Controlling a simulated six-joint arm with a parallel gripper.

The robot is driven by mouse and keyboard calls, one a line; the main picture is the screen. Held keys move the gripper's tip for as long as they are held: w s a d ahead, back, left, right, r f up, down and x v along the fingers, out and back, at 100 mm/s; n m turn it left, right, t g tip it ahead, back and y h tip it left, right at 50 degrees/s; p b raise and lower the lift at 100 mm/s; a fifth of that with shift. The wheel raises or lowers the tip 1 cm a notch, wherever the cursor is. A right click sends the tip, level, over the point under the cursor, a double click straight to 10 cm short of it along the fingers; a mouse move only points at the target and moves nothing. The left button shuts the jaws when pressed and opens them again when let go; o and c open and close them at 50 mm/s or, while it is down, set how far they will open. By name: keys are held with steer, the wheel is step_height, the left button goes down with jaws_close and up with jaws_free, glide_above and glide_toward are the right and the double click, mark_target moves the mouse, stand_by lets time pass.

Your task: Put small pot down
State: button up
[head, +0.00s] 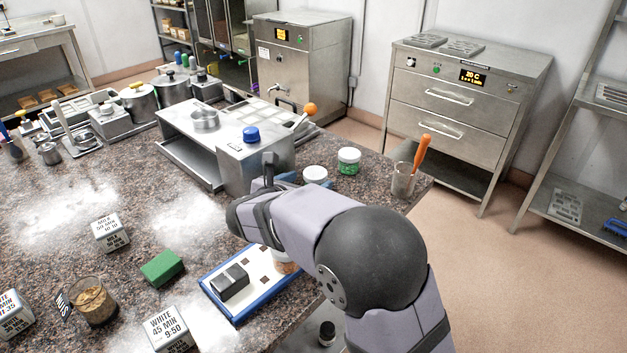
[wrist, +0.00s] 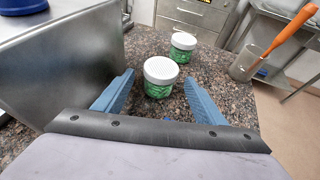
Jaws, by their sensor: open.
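A small green pot with a white lid (wrist: 159,78) stands upright on the speckled counter. In the wrist view it sits between the tips of my gripper (wrist: 160,80), with a gap on each side. The blue fingers are open and hold nothing. In the head view only the white lid of this pot (head: 315,173) shows clearly; my arm hides most of its body. A second, similar green pot (head: 348,161) stands just beyond it and also shows in the wrist view (wrist: 182,47).
A steel machine with a blue knob (head: 252,160) stands close on the left. A blue-edged board (head: 212,281) lies nearer.

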mark_target(314, 183)
steer(key=shift+o, duration=0.4)
steer(key=v, duration=0.6)
steer(key=shift+s+a+r, duration=0.1)
steer(key=shift+s+r, duration=0.05)
steer(key=shift+s, duration=0.1)
steer(key=shift+w+d+r, duration=0.15)
steer(key=shift+w+d, duration=0.2)
steer(key=shift+w, duration=0.05)
steer(key=w+d+n+y+p, duration=0.1)
steer(key=w+d+f+n+t+y, duration=0.1)
steer(key=d+y, duration=0.1)
steer(key=shift+n+p, duration=0.3)
steer(key=shift+p, duration=0.05)
steer(key=shift+s+d+f+n+y, duration=0.15)
steer(key=shift+d+f+n+y, duration=0.05)
steer(key=shift+f+n+y, duration=0.4)
steer(key=shift+p+x, duration=0.95)
steer(key=shift+x, duration=2.8)
steer(key=shift+a, duration=0.15)
